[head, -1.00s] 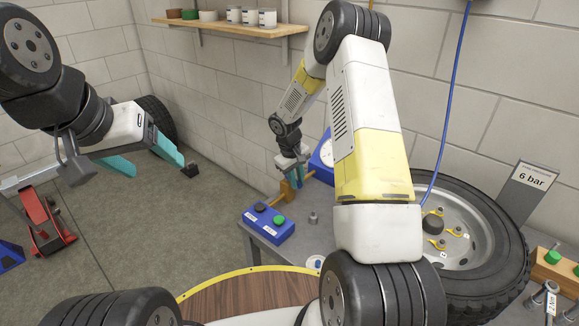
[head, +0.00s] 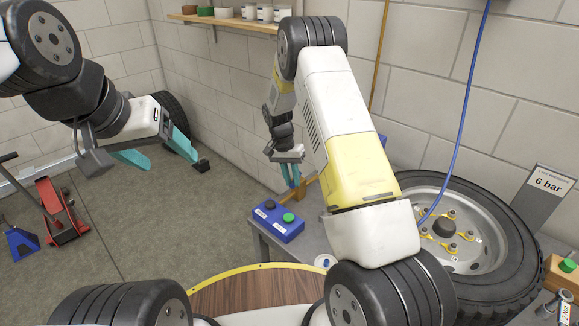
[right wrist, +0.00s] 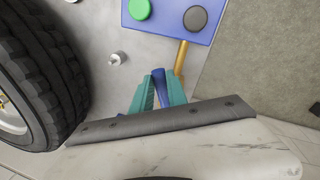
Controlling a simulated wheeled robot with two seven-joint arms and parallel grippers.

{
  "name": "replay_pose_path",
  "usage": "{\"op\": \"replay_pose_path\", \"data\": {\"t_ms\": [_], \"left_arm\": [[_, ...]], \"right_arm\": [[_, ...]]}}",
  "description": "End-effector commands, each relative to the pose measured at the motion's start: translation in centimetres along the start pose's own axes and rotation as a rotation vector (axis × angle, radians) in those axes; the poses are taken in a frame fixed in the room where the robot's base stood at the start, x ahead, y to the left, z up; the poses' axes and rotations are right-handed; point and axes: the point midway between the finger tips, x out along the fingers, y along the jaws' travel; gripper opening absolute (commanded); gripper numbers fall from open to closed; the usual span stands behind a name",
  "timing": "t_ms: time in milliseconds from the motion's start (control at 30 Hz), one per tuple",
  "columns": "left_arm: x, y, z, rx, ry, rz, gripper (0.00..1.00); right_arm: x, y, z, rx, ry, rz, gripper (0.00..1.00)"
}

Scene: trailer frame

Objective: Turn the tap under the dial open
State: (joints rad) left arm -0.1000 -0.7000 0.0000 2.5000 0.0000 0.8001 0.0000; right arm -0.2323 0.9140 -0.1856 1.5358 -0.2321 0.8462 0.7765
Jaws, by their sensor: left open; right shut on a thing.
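My right gripper (head: 289,172) is at the bench's back left, by the brass pipe (head: 308,186) of the tap. In the right wrist view its teal fingers (right wrist: 158,92) are shut on a blue piece (right wrist: 158,78), which looks like the tap's handle. The brass pipe (right wrist: 180,58) runs beside it towards a blue box. How far the handle is turned cannot be told. The dial is hidden behind my right arm; only a blue edge (head: 383,141) shows. My left gripper (head: 154,152) is open and empty over the floor at the left.
A blue box with a green and a dark button (head: 277,222) sits on the grey bench, with a small metal fitting (right wrist: 118,58) nearby. A large wheel (head: 482,277) lies at the right, by a 6 bar sign (head: 546,186). A red jack (head: 60,212) stands on the floor.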

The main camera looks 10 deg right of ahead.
Motion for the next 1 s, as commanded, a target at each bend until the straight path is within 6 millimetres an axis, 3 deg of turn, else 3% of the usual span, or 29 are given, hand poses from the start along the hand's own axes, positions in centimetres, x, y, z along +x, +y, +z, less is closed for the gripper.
{"op": "replay_pose_path", "data": {"t_ms": [500, 1000], "left_arm": [[0.0, 0.0, 0.0, 0.000, 0.000, 0.000, 0.71], [0.0, 0.0, 0.0, 0.000, 0.000, 0.000, 0.71]], "right_arm": [[-0.4, -2.1, -0.6, 0.348, -0.069, -0.001, 0.00], [-0.5, -2.5, -0.8, 0.423, -0.084, -0.002, 0.00]]}}
